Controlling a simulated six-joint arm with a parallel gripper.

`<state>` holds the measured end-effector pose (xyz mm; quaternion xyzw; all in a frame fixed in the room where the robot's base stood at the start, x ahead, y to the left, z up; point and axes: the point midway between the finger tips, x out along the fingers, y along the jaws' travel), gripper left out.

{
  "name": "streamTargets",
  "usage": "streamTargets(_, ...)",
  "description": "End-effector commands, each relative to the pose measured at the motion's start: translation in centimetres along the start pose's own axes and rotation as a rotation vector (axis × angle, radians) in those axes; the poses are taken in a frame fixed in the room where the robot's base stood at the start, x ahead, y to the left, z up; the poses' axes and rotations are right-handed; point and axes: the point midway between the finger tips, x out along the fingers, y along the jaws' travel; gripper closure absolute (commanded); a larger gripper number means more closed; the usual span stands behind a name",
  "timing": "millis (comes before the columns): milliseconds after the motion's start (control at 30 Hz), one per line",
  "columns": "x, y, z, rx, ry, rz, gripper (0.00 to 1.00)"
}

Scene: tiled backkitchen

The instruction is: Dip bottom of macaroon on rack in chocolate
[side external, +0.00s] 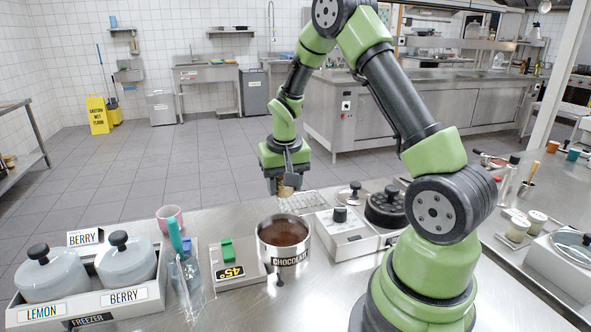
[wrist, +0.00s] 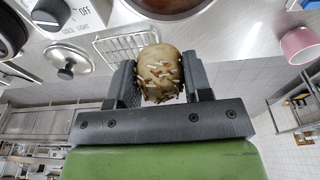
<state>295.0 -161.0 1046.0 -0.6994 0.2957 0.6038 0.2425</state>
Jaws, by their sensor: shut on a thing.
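My gripper (side external: 285,183) is shut on the macaroon (side external: 286,191) and holds it in the air just behind and above the chocolate pot. In the wrist view the macaroon (wrist: 159,73) is a rounded tan piece with pale shreds, pinched between the two dark fingers of my gripper (wrist: 158,82). The steel pot labelled CHOCOLATE (side external: 284,257) holds dark brown chocolate (side external: 284,233). Part of the pot shows at the top of the wrist view (wrist: 170,8). The wire rack (side external: 303,203) lies on the counter behind the pot, and shows beside the macaroon in the wrist view (wrist: 120,45).
A box with a black knob (side external: 346,235) stands right of the pot. A scale-like plate marked 45° (side external: 238,262) is to its left. Farther left are a pink cup (side external: 170,218), a glass with a teal-handled tool (side external: 186,275), and lidded berry and lemon tubs (side external: 126,263).

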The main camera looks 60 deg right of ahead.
Motion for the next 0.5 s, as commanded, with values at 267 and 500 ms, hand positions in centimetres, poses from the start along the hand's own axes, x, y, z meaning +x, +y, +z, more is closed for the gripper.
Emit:
streamTargets(267,-1.0,-2.0,5.3,-0.004,-0.002,-0.017,0.77)
streamTargets(500,-0.2,-2.1,6.0,-0.003,-0.004,-0.017,0.77)
